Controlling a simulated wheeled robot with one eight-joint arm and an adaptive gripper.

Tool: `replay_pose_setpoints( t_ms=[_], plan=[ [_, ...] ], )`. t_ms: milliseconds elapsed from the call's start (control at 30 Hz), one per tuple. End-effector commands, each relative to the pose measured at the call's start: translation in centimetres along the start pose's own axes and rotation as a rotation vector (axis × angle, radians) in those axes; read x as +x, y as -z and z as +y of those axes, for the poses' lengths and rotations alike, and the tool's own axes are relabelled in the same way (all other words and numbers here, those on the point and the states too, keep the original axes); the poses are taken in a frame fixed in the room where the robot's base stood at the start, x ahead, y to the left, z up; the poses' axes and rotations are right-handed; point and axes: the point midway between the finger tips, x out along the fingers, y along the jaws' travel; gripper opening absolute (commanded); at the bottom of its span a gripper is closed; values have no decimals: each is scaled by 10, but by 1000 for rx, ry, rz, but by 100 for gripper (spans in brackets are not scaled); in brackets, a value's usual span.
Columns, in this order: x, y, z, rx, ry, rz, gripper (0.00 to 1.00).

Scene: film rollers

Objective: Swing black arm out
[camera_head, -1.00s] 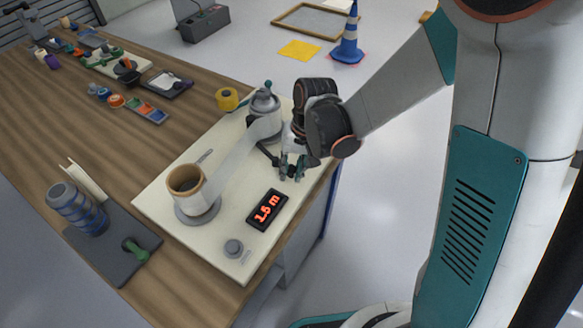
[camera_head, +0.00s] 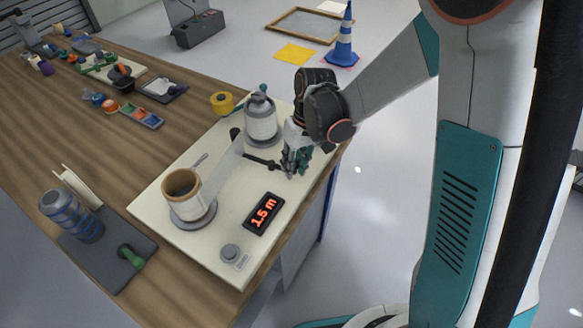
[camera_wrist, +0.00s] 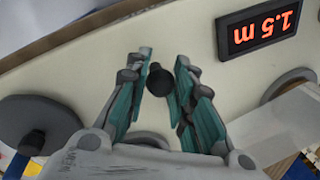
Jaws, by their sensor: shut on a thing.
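The black arm (camera_head: 262,162) lies low over the cream board (camera_head: 228,236), between the two rollers, with one end at my gripper (camera_head: 297,160). In the wrist view its round black knob (camera_wrist: 159,81) sits between the teal fingers of my gripper (camera_wrist: 160,75), which are shut on it. The rest of the arm is largely hidden below the gripper there. A tan-rimmed roller (camera_head: 182,190) stands front left, and a grey-topped roller (camera_head: 261,118) stands at the back. A pale film strip (camera_head: 222,166) stretches from the front roller toward the back one.
A yellow roll (camera_head: 222,103) sits behind the board. A dark tray (camera_head: 108,250) with a blue-banded cylinder (camera_head: 72,214) is at left.

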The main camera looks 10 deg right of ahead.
Motion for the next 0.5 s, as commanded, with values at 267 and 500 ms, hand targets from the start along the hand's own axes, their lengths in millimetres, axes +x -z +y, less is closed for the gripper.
replay_pose_setpoints(
  t_ms=[267,500],
  plan=[
    [-1,7,8,-136,-1,-27,0],
    [-2,9,9,-186,0,-37,0]
  ],
)
